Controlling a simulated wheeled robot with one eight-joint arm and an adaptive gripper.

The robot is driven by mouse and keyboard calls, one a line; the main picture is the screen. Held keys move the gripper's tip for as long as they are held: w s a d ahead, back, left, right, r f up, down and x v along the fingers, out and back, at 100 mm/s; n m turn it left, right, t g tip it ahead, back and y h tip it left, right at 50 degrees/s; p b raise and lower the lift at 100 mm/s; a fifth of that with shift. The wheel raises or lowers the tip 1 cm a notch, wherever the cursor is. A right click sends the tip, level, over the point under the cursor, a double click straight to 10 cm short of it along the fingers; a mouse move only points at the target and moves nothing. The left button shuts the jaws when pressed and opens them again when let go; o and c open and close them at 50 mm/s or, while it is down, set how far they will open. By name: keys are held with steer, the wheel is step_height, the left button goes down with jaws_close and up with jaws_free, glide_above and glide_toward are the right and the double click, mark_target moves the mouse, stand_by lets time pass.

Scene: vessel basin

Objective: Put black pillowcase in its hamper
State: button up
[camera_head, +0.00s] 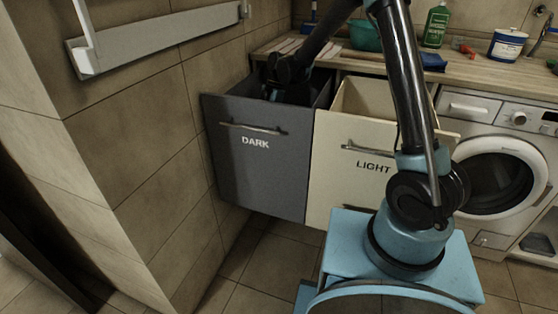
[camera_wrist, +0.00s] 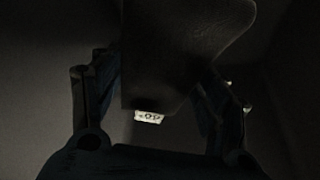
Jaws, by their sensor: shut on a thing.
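The grey hamper drawer marked DARK (camera_head: 255,180) stands pulled out at the left, open at the top. My gripper (camera_head: 284,78) points down into its opening, near the back. In the wrist view, the black pillowcase (camera_wrist: 185,45) hangs between the two fingers of my gripper (camera_wrist: 160,78), with a small white tag (camera_wrist: 148,117) at its lower edge. The fingers are shut on the cloth. The surroundings in the wrist view are very dark. The head view does not clearly show the pillowcase; the hamper front and my arm hide it.
A cream hamper drawer marked LIGHT (camera_head: 345,195) stands open just to the right. A washing machine (camera_head: 500,165) is beyond it. A wooden counter (camera_head: 460,69) with a green bowl (camera_head: 365,35), a green bottle (camera_head: 436,26) and a tin (camera_head: 507,45) runs behind. A tiled wall is close at left.

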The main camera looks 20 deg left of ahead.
step_height(320, 180, down, 14)
steer(key=shift+r, duration=0.2)
steer(key=s, duration=0.1)
steer(key=s+a, duration=0.2)
steer(key=s, duration=0.1)
steer(key=shift+f, duration=0.1)
steer(key=shift+w+f, duration=0.2)
steer(key=shift+f, duration=0.3)
steer(key=shift+d+f, duration=0.1)
steer(key=o, duration=1.2)
steer(key=shift+o, duration=0.2)
steer(key=v, duration=1.2)
